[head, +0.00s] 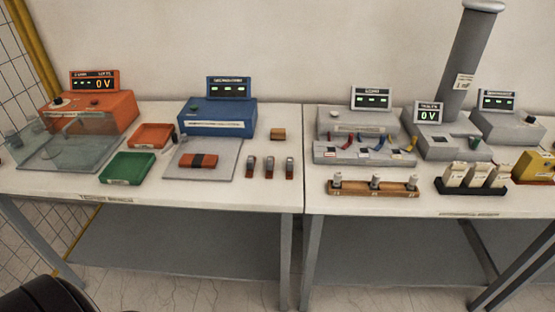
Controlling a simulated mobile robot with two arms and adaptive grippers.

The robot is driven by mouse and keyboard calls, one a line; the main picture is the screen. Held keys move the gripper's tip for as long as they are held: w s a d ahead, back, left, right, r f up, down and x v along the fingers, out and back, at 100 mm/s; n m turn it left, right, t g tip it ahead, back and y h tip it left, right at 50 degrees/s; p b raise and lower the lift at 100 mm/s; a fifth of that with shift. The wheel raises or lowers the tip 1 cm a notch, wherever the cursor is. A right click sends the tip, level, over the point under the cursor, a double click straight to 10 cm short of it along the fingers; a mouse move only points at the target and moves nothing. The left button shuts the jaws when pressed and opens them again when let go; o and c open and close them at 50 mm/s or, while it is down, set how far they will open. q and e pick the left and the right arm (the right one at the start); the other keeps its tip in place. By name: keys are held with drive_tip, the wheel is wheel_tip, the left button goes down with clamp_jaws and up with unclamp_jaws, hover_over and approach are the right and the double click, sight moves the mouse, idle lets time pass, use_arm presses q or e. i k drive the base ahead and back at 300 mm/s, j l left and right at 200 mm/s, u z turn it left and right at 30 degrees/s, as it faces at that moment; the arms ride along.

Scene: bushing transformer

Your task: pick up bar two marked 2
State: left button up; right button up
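Three small narrow pieces, brown with grey upper parts, stand in a row near the front edge of the left table: a left one (251,166), a middle one (269,167) and a right one (290,168). A reddish-brown bar with a dark middle band (198,160) lies on a grey plate (227,158) to their left. No number 2 can be read on any of these, so I cannot tell which is bar two. Neither of my grippers is in view.
An orange device (110,107) with a clear box, an orange tray (152,136), a green tray (129,168) and a blue device (217,116) fill the left table. On the right table are a wooden rack (355,189), grey devices and a tall grey column (469,65).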

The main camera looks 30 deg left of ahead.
sight(271, 160)
drive_tip(key=k+j+z, duration=0.4)
drive_tip(key=j, duration=0.15)
drive_tip(key=k+j+z, duration=0.4)
